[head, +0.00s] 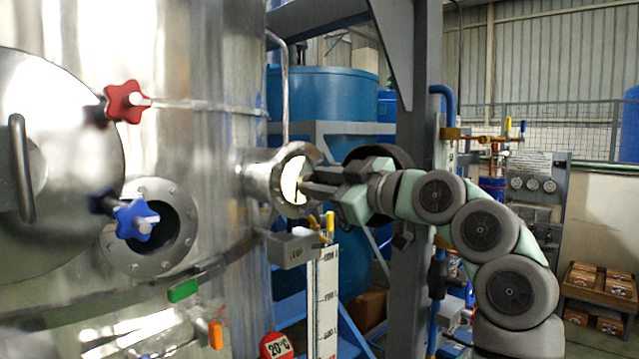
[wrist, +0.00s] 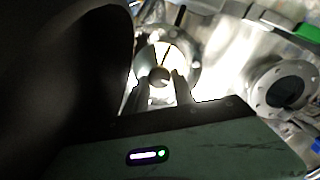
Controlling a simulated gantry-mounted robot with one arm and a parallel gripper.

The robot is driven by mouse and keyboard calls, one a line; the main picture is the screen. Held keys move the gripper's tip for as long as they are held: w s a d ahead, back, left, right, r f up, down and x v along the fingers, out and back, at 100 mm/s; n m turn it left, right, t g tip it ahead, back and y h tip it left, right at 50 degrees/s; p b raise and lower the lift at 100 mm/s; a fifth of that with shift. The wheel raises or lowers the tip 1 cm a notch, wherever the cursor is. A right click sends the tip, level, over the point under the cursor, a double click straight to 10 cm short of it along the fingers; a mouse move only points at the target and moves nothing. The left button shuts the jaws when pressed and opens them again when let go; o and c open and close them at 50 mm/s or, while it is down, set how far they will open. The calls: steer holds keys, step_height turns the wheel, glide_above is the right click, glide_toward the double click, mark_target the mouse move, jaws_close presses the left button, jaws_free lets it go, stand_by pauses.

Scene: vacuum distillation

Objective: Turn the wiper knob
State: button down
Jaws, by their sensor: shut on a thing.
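The lit sight glass (head: 291,181) sits in a flanged port on the right side of the steel vessel. My gripper (head: 309,187) reaches in from the right, with its fingertips at the glass. In the wrist view the small round wiper knob (wrist: 158,75) sits at the centre of the bright glass (wrist: 175,58), between my two fingertips. A thin dark wiper line runs up from it. My gripper is shut on the knob. In the head view the fingers and flange hide the knob.
A red star knob (head: 126,101) and a blue star knob (head: 136,219) stick out of the vessel at left. An open flanged port (head: 152,228) is beside the blue one. Below the sight glass are a grey box (head: 290,250) and a white scale (head: 327,300). A grey steel column (head: 417,150) stands behind my arm.

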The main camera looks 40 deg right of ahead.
steer(key=c, duration=1.1)
jaws_free()
steer(key=shift+o, duration=0.2)
steer(key=s+b, duration=0.3)
steer(key=s, duration=0.8)
steer(key=shift+d, duration=0.15)
